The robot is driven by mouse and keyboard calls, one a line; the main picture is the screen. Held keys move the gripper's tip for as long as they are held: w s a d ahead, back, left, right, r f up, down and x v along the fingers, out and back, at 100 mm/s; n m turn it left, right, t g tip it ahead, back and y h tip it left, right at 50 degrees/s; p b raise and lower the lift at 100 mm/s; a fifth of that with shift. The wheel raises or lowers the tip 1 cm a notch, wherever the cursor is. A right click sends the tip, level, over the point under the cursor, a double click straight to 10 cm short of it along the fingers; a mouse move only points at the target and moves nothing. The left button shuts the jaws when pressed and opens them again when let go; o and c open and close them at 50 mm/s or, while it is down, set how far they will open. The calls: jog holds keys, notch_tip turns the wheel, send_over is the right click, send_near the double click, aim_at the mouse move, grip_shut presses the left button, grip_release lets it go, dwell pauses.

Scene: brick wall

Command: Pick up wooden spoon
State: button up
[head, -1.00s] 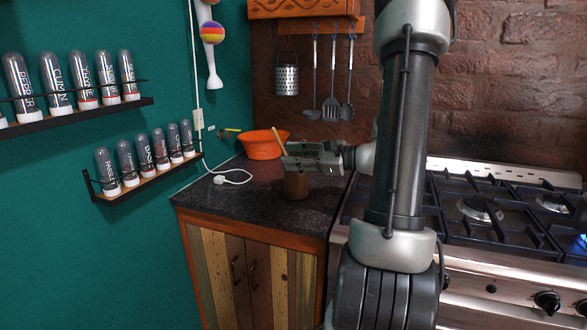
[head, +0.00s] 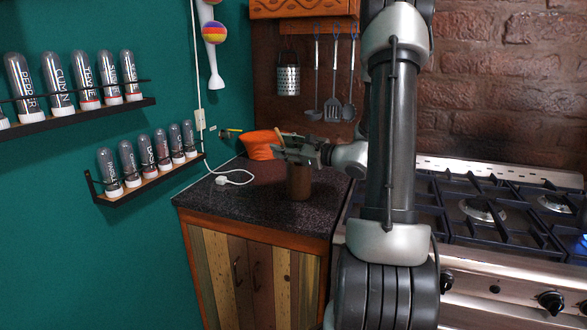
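The wooden spoon (head: 279,135) shows as a short, thin tan handle end sticking up at the left end of my gripper. Its lower part is hidden behind the gripper. My gripper (head: 280,150) reaches leftward just above a brown cylindrical pot (head: 299,186), which stands upright on the dark counter. The gripper covers the pot's top, so I cannot see whether the spoon stands in it. The fingertips are at the spoon, but the view is too small to tell whether they are closed on it.
An orange bowl (head: 258,145) sits tilted behind the gripper, near the wall. A white cable (head: 235,178) lies on the counter (head: 245,205) at left. A gas stove (head: 480,215) stands at right. Utensils and a grater (head: 288,78) hang behind.

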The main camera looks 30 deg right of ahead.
grip_shut()
jog(key=shift+r, duration=0.1)
